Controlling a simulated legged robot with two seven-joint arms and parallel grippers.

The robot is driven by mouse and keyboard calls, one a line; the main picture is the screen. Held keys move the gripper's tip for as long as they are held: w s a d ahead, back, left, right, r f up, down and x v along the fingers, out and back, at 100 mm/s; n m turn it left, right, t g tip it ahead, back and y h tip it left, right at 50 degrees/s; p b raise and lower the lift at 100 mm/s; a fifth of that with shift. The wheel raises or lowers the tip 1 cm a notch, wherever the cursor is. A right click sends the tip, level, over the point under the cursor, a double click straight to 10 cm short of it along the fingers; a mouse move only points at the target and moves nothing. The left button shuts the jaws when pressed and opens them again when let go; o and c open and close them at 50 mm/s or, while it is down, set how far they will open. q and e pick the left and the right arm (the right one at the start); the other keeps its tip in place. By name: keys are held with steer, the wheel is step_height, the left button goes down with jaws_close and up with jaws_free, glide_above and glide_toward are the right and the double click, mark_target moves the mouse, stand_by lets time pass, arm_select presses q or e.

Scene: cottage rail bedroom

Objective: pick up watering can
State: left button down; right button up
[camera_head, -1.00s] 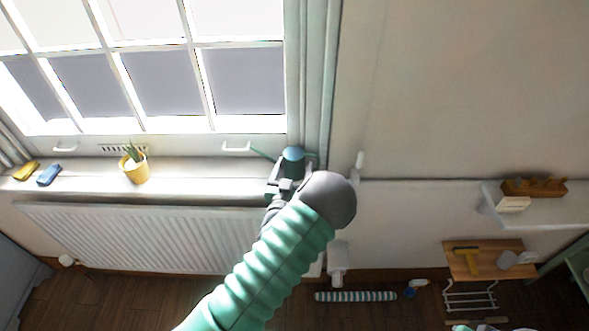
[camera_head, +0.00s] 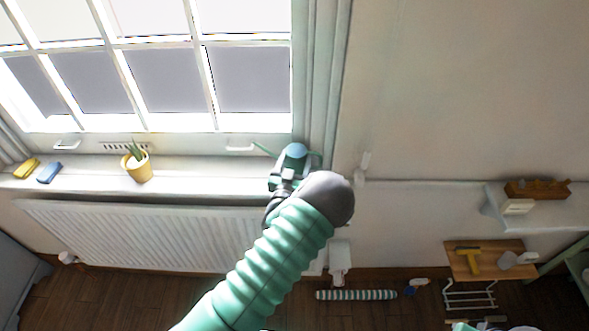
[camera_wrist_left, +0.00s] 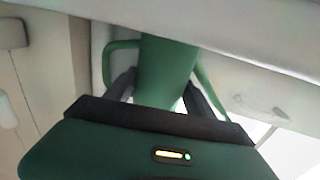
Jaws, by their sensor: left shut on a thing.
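The green watering can (camera_head: 295,151) is at the right end of the window sill in the head view, with its thin spout pointing left. In the left wrist view the can (camera_wrist_left: 165,72) sits between the two dark fingers, with a curved handle on the left and the spout on the right. My left gripper (camera_head: 284,177) is shut on the can. My arm hides the can's lower part in the head view, so I cannot tell whether it touches the sill.
The sill (camera_head: 205,178) also holds a yellow potted plant (camera_head: 139,168), a blue block (camera_head: 50,172) and a yellow block (camera_head: 27,168). A radiator (camera_head: 140,235) is below. The curtain (camera_head: 321,90) hangs close behind the can. A wall shelf (camera_head: 540,216) is at right.

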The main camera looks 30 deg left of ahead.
mark_target(297, 152)
arm_select(q)
steer(key=shift+a, duration=0.25)
steer(key=shift+d+r, duration=0.2)
steer(key=shift+r, duration=0.15)
steer(key=r, duration=0.3)
steer(key=shift+d+r, duration=0.1)
steer(key=shift+d, duration=0.15)
steer(key=s+a, duration=0.2)
steer(key=s, duration=0.5)
steer(key=s+a+r, duration=0.1)
steer(key=s, duration=0.7)
steer(key=shift+s+a+r, duration=0.15)
steer(key=shift+s+a, duration=0.15)
steer(key=shift+a, duration=0.1)
